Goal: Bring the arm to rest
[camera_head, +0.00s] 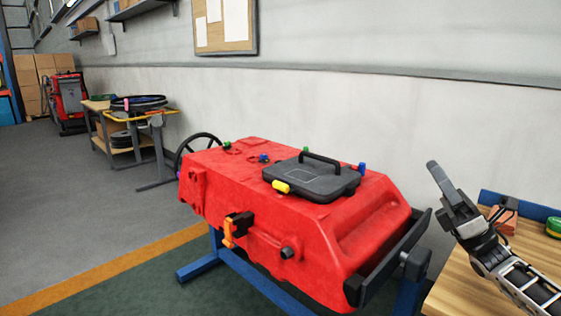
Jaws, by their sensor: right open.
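My right gripper (450,195) is raised at the right side of the head view, above the left end of a wooden bench (453,290). It is open and I see nothing between its fingers. It is apart from the red scrubber tank (330,225), which stands to its left on a blue stand (232,262). A dark lid with a handle (312,178) lies on top of the tank. My left gripper is not in view.
The bench holds a reddish block (503,220) and a green round item (554,227) beside my right arm. A pale wall (330,120) runs behind the tank. A work table (120,140) stands at the back left. The grey floor (70,210) at left is clear.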

